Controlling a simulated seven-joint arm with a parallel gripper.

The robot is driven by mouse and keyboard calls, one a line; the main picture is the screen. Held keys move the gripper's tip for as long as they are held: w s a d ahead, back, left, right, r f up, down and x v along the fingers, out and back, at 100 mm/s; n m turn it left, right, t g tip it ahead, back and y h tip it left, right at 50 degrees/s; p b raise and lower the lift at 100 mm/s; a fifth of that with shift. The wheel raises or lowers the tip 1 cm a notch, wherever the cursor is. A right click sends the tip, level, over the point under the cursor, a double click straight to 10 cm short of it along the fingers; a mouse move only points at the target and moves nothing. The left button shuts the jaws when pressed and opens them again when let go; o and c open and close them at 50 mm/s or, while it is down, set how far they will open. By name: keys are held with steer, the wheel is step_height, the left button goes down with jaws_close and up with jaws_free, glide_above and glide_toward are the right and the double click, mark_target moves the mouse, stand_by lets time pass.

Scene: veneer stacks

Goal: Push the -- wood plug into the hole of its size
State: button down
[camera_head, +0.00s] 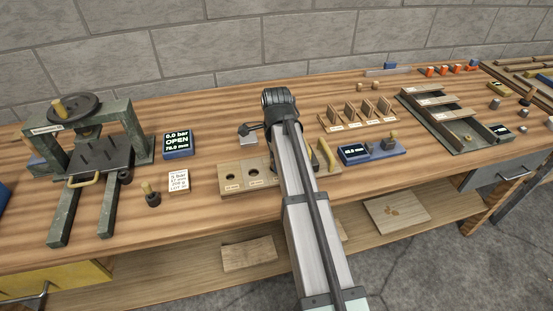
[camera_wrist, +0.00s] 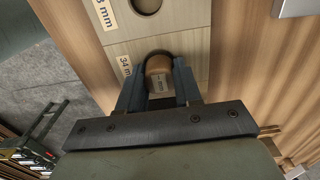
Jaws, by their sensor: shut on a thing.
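In the wrist view my gripper (camera_wrist: 159,88) is shut on a round brown wood plug (camera_wrist: 158,65) with a small pale label on its face; the label's number is too small to read. The plug is lined up over the hole marked 34 mm in the pale hole board (camera_wrist: 185,42). I cannot tell how far it sits in the hole. Another open hole (camera_wrist: 147,4) lies beyond it, its label ending in 8 mm. In the head view the hole board (camera_head: 241,191) shows two dark holes left of my arm; my arm hides the gripper and plug.
A press (camera_head: 88,140) stands at the left, with a blue display (camera_head: 177,145) beside it. A blue gauge (camera_head: 354,154) and a rack of upright wood pieces (camera_head: 358,124) stand right of my arm. A grey slotted tray (camera_head: 468,140) lies further right.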

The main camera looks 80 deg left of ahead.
steer(key=shift+f, duration=0.45)
stand_by(0.3)
steer(key=shift+r, duration=0.45)
stand_by(0.4)
steer(key=shift+n, duration=0.3)
steer(key=shift+f, duration=0.45)
stand_by(0.5)
steer(key=shift+r, duration=0.45)
stand_by(0.4)
steer(key=shift+m, duration=0.7)
steer(key=shift+f, duration=0.4)
